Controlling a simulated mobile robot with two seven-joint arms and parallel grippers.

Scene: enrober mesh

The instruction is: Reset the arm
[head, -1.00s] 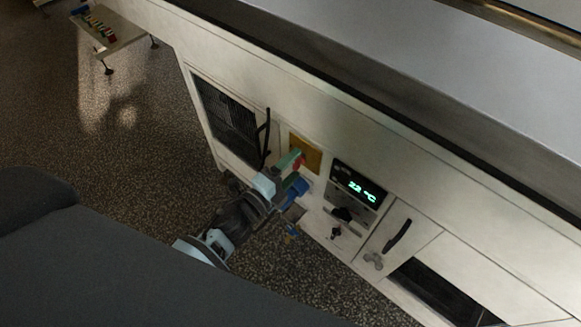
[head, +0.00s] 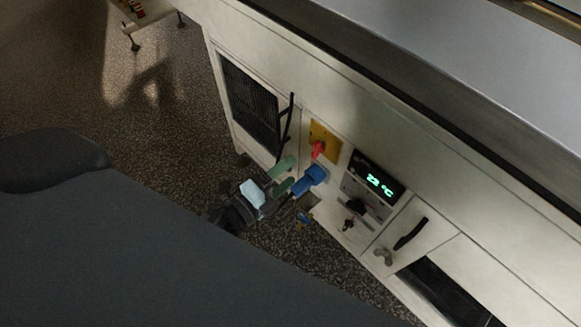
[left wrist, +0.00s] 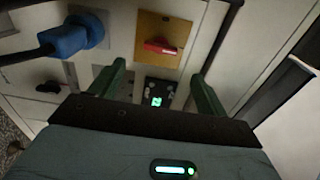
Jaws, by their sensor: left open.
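My left gripper (head: 281,178) has green fingers and is open and empty. It is in front of the machine's side panel, apart from it, below the yellow plate (head: 327,136) with the red rotary handle (head: 318,149). In the left wrist view the two fingers (left wrist: 160,92) stand apart, with the yellow plate (left wrist: 177,29) and red handle (left wrist: 160,47) beyond them. A blue plug (head: 311,180) sits in the panel just right of the gripper; it also shows at the left of the left wrist view (left wrist: 72,38). My right gripper is not in view.
A display with green digits (head: 377,181) is right of the plug, with a key (head: 348,224) below it. Black door handles (head: 410,233) stick out from the panel. A mesh grille (head: 250,103) is at left. Speckled floor (head: 150,130) is open at left.

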